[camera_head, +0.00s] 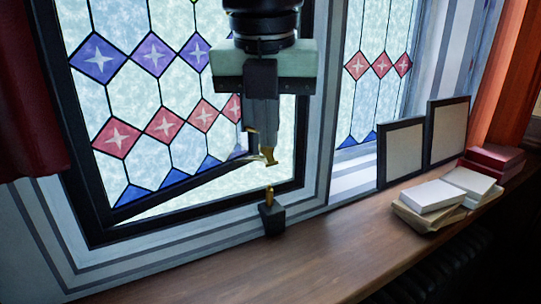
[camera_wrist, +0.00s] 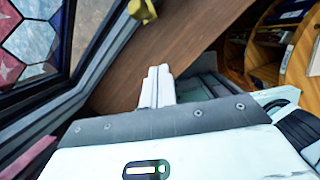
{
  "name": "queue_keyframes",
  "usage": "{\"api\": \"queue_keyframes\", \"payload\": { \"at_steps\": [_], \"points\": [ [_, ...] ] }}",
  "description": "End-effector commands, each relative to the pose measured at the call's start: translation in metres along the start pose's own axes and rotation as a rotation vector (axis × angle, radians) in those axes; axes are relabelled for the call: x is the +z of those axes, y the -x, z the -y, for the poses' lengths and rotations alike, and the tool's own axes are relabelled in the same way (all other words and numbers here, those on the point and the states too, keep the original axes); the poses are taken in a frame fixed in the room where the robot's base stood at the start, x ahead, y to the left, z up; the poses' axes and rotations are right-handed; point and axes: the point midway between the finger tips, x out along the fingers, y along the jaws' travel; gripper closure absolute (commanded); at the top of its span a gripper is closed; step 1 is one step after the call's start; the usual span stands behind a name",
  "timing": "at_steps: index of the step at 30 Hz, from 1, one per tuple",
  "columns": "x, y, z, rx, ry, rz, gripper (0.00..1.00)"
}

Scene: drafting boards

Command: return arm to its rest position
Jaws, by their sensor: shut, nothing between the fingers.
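My gripper (camera_head: 264,128) hangs pointing down in front of the stained-glass window (camera_head: 160,120) in the head view. Its fingers are together with nothing between them. In the wrist view the pale fingers (camera_wrist: 156,86) also lie side by side, over the brown sill. A brass handle (camera_head: 269,156) shows just below the fingertips in the head view; I cannot tell whether they touch. The upper part of my arm is cut off by the top edge.
The window sash looks ajar, its lower edge slanting across the frame. Books (camera_head: 432,197) and two dark-framed panels (camera_head: 402,152) stand at the right. The sill's front middle is clear.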

Motion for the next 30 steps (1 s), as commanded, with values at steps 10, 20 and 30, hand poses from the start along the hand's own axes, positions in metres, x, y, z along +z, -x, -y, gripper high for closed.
{"api": "queue_keyframes", "payload": {
  "at_steps": [10,20,30],
  "points": [
    [0.0,0.044,0.001,0.001,-0.001,0.0,1.0],
    [-0.04,-0.04,0.026,-0.013,-0.446,-0.071,1.0],
    [-0.136,-0.195,0.103,-0.127,-1.495,-0.19,1.0]
  ]
}}
